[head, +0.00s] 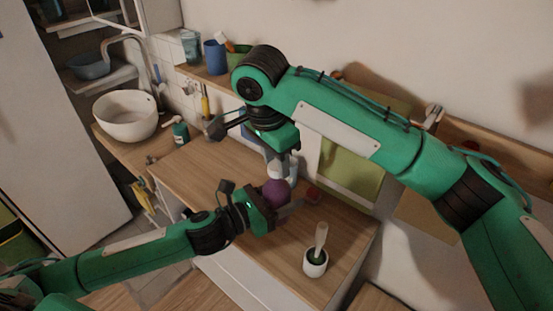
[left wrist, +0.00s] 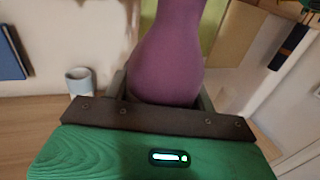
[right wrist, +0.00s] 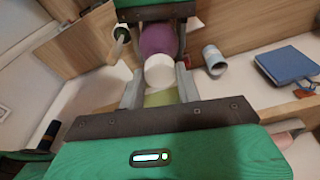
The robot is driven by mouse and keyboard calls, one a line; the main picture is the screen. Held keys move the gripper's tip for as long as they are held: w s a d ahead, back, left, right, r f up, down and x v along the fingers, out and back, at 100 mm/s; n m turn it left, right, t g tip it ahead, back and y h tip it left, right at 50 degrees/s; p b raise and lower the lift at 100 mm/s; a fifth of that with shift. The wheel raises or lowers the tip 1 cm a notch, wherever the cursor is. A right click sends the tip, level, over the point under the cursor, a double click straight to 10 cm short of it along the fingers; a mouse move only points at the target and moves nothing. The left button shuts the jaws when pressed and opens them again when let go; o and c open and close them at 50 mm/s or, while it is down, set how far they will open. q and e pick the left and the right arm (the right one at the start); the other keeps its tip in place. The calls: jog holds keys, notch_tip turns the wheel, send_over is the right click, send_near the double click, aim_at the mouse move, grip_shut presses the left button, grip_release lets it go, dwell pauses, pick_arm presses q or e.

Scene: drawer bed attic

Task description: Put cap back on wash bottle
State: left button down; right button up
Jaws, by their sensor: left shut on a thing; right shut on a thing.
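The purple wash bottle (head: 276,191) is held above the wooden counter by my left gripper (head: 262,207), which is shut on its lower body. The left wrist view shows the bottle (left wrist: 172,60) between the fingers, narrowing upward. My right gripper (head: 284,165) is above the bottle, shut on the white cap (right wrist: 161,73). In the right wrist view the cap lies between the fingertips, with the purple bottle (right wrist: 158,40) just beyond it. Whether cap and bottle touch cannot be told. The bottle's mouth is hidden.
A small pot with a pestle (head: 316,262) stands on the counter (head: 200,165) near its front. A pale cup (right wrist: 213,58) and a blue book (right wrist: 282,65) lie beyond in the right wrist view. A white basin (head: 127,115) and green bottle (head: 180,132) are at the left.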

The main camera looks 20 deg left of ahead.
jog(key=m, duration=0.4)
jog(key=shift+m+g+h, duration=0.3)
jog(key=shift+m, duration=0.1)
jog(key=m, duration=0.4)
jog(key=shift+w+g, duration=0.1)
jog(key=shift+g, duration=0.2)
jog(key=shift+a, duration=0.1)
jog(key=o, duration=1)
jog(key=shift+c, duration=0.2)
jog(key=shift+r, duration=2.25)
jog(key=shift+c, duration=0.4)
